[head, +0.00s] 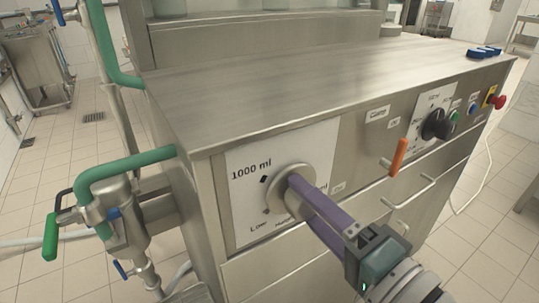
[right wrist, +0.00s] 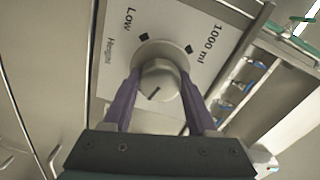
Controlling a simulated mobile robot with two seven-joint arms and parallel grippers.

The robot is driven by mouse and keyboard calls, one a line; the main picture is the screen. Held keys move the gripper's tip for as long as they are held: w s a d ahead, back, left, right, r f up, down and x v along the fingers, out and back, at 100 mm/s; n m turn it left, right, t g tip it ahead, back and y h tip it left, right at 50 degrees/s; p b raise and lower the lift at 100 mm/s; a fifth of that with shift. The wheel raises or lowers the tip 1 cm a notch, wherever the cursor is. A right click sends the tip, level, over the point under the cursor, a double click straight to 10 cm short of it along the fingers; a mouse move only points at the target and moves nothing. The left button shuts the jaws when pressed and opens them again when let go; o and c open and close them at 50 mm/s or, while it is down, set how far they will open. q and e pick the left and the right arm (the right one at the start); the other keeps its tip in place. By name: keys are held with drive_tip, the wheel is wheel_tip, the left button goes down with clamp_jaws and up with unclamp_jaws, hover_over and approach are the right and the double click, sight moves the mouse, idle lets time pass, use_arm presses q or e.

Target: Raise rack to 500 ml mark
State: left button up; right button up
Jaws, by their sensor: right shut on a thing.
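A round metal knob (head: 276,190) sits on a white dial panel (head: 240,160) on the machine's front. The panel reads "1000 ml" at the top and "Low" at the bottom, with dark diamond marks beside the knob. My right gripper (head: 301,190) has purple fingers and is shut on the knob. In the right wrist view the fingers lie on either side of the knob (right wrist: 160,82), whose face carries a short dark line. The gripper hides part of the panel's lower right in the head view. No 500 ml label is readable. I cannot make out the rack. My left gripper is out of view.
Right of the panel are an orange lever (head: 398,157), a black knob (head: 436,124) and a red button (head: 497,102). Metal drawer handles stick out below them. Green pipes and a valve (head: 125,215) stand at the left. The steel top (head: 300,85) is mostly clear.

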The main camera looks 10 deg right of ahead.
drive_tip(key=shift+m, duration=0.3)
idle(0.4)
drive_tip(key=o, duration=1.4)
drive_tip(key=p+v, duration=0.1)
drive_tip(key=v, duration=0.9)
drive_tip(key=shift+r, duration=0.15)
